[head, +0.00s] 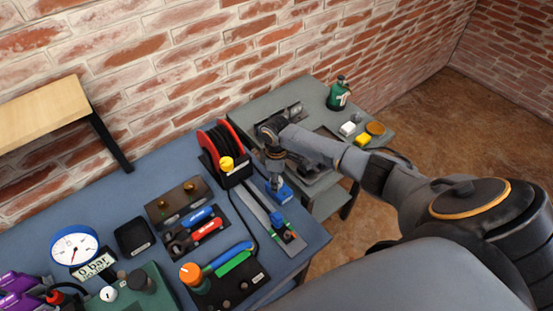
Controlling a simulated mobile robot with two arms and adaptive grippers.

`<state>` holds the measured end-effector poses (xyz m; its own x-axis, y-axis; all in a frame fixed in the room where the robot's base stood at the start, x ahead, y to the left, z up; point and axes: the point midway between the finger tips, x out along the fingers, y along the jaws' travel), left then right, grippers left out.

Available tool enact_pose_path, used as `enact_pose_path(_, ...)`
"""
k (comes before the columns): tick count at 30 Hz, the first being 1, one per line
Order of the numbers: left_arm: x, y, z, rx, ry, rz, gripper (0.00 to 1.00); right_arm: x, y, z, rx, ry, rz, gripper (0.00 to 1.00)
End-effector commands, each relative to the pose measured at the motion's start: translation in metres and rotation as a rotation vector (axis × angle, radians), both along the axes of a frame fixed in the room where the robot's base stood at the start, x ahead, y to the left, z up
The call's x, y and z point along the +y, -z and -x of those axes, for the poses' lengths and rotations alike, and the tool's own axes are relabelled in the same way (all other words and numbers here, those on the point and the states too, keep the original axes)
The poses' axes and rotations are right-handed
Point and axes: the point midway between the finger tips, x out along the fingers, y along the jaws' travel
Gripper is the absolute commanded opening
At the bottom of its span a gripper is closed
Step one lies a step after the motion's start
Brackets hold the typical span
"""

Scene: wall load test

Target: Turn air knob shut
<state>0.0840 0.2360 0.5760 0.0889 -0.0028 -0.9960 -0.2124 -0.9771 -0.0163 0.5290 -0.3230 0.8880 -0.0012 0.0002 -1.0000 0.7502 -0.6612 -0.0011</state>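Several knobs stand on the blue bench, and I cannot tell by a label which is the air knob. An orange knob (190,272) with a pale mark on top stands upright on a black plate at the front. A yellow knob (227,163) is by the red hose reel. My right gripper (275,172) points down near a blue block (281,192), right of the reel; its fingers are too small to read. My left gripper is out of view.
The red reel (214,150), blue and red tools (203,225) and a metal rail (264,210) crowd the bench. A grey side table (262,106) holds a green bottle (338,95).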

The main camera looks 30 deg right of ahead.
Motion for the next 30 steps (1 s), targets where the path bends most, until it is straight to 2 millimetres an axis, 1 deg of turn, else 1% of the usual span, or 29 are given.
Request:
enact_pose_path(5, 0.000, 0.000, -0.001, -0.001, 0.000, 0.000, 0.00, -0.001, -0.028, -0.001, -0.004, -0.001, 0.001, 0.61)
enact_pose_path(12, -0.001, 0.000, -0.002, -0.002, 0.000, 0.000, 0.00, -0.001, -0.080, -0.001, -0.004, 0.001, 0.000, 0.61)
enact_pose_path(16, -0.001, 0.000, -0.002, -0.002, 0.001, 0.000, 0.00, -0.001, -0.100, -0.001, -0.002, 0.000, 0.001, 0.61)
enact_pose_path(21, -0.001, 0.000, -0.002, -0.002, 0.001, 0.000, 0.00, -0.001, -0.114, 0.000, 0.000, 0.002, 0.000, 0.61)
enact_pose_path(30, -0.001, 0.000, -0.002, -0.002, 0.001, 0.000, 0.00, -0.001, -0.116, 0.000, 0.001, 0.002, 0.001, 0.61)
